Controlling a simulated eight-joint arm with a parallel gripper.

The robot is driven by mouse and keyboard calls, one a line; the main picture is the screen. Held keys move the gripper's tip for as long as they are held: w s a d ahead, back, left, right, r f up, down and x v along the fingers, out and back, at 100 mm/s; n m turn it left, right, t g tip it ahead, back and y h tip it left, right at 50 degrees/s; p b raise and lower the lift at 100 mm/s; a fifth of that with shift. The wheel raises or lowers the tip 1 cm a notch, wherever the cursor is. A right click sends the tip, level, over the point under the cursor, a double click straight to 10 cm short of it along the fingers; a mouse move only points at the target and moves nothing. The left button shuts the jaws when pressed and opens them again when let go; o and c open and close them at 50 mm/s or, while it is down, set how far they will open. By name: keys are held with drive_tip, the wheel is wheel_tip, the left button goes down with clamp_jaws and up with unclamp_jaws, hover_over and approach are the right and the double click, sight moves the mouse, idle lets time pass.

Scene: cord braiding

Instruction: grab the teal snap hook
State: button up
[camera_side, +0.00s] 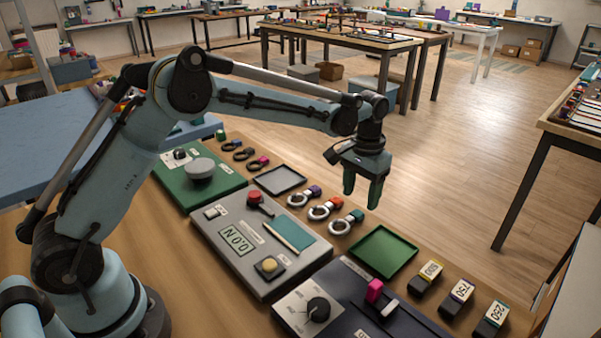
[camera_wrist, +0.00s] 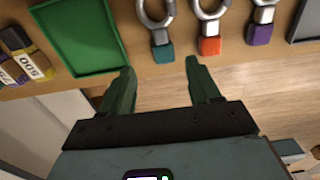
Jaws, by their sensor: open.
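The teal snap hook (camera_side: 342,225) lies on the bench, a metal ring with a teal end block, at the near end of a row of three hooks. It also shows in the wrist view (camera_wrist: 163,52), just beyond the gap between my fingertips. Beside it lie the orange snap hook (camera_side: 323,210) and the purple snap hook (camera_side: 302,198). My gripper (camera_side: 360,199) is open and empty, its green fingers pointing down above the bench near the teal end. In the wrist view my gripper (camera_wrist: 160,68) has its fingers apart, with nothing between them.
A green tray (camera_side: 384,252) lies to the right of the hooks, a dark tray (camera_side: 280,180) to the left. Several labelled weights (camera_side: 461,291) stand at the bench's right end. A grey control panel (camera_side: 225,236) lies in front of the hooks.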

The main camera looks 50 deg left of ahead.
sight(357, 212)
drive_tip(key=shift+w+a+f, duration=0.1)
drive_tip(key=shift+a+f, duration=0.05)
drive_tip(key=shift+f, duration=1.2)
drive_tip(key=shift+w+a+f, duration=0.1)
drive_tip(key=shift+f, duration=1.25)
drive_tip(key=c, duration=1.1)
drive_tip(key=shift+r, duration=0.15)
drive_tip(key=shift+c, duration=0.2)
